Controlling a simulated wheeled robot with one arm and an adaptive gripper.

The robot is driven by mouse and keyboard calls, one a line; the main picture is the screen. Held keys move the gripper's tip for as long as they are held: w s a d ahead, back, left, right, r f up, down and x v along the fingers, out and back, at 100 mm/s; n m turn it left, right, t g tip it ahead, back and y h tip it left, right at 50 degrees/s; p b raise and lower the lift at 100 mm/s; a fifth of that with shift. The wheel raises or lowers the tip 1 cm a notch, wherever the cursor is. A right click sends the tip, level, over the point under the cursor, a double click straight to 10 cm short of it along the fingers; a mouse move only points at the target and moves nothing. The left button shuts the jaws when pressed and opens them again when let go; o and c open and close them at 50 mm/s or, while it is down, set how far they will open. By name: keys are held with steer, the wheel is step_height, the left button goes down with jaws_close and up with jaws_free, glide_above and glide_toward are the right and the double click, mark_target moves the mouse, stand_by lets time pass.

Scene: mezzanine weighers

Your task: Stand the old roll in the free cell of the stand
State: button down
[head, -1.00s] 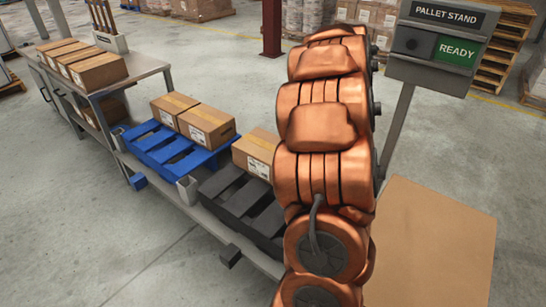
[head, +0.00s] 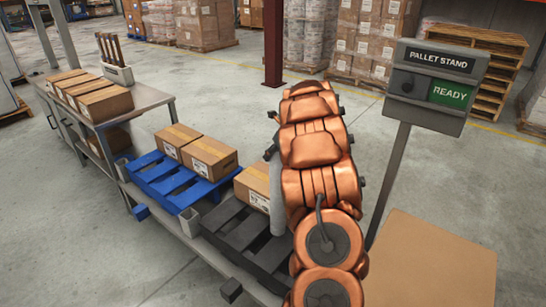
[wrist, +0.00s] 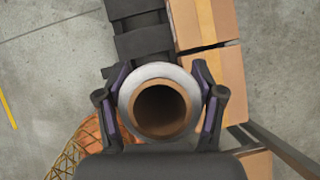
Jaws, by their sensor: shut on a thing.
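The old roll is a pale grey-white tube with a brown hollow core. In the wrist view I look into the end of the roll (wrist: 157,70), and my gripper (wrist: 162,100) is shut around it, one finger on each side. In the head view the roll (head: 278,212) hangs upright beside my arm, in front of the dark pallet, and my gripper (head: 271,147) is partly hidden by the arm. Whether the roll's lower end touches anything cannot be told. I cannot pick out the stand's free cell for sure in either view.
A blue pallet (head: 170,185) with two cartons and a dark pallet (head: 245,238) with a carton (head: 254,184) lie on a low shelf. A bench (head: 150,85) with cartons and a rack (head: 117,74) is at left. A PALLET STAND sign post (head: 390,185) stands right.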

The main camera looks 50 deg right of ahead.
steer(key=shift+w+d, duration=0.2)
steer(key=shift+w, duration=0.6)
steer(key=shift+f+p, duration=0.75)
steer(key=shift+f, duration=0.95)
steer(key=shift+c, duration=0.7)
jaws_free()
steer(key=shift+f, duration=0.15)
